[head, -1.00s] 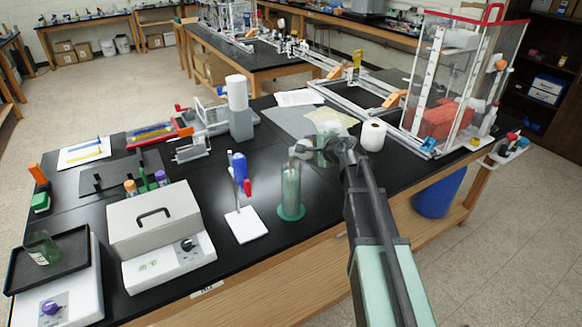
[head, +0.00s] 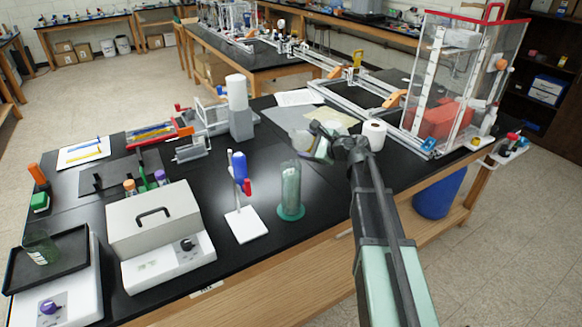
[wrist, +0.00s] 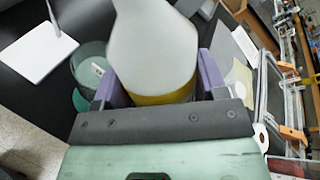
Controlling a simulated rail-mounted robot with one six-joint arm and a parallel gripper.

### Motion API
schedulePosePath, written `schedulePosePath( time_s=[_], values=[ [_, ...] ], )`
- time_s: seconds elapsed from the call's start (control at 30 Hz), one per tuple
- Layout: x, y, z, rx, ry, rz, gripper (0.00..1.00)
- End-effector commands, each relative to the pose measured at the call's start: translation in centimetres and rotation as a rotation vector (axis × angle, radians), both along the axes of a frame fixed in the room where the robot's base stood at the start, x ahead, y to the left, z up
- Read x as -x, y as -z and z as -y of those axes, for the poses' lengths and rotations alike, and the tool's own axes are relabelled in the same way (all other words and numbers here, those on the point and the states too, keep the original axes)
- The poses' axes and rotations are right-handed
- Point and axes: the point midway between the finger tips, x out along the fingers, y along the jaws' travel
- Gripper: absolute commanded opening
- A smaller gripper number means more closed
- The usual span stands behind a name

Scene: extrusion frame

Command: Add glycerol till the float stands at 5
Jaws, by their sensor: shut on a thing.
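The tall clear cylinder (head: 290,188) stands upright on a teal round base near the bench's front edge. It also shows in the wrist view (wrist: 88,58), with a small white piece inside that may be the float; its reading is too small to tell. My gripper (wrist: 160,85) has its purple fingers shut on a pale grey vessel (wrist: 155,45) with a yellow band at its near end. In the head view my gripper (head: 322,140) is up and to the right of the cylinder, apart from it. The vessel's contents cannot be made out.
A white stand (head: 243,222) with a blue and a red piece is just left of the cylinder. A paper roll (head: 374,134) and flat sheets lie to the right and behind. A grey lidded device (head: 155,220) and a black tray (head: 48,262) fill the left front.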

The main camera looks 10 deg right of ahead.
Motion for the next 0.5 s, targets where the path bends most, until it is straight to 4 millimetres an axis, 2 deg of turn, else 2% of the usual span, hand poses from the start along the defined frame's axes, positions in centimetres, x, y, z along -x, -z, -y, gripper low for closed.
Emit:
schedulePosePath(
  time_s=[0.07, 0.13, 0.3, 0.5],
  values=[
    [-0.1, -0.1, 0.0, -0.12, 0.001, -0.039, 0.38],
    [-0.3, 1.1, 0.5, -0.195, 0.003, -0.064, 0.38],
    [-0.5, 2.4, 1.4, -0.421, 0.002, -0.138, 0.38],
    [-0.7, 2.6, 2.0, -0.643, 0.001, -0.211, 0.38]
  ],
)
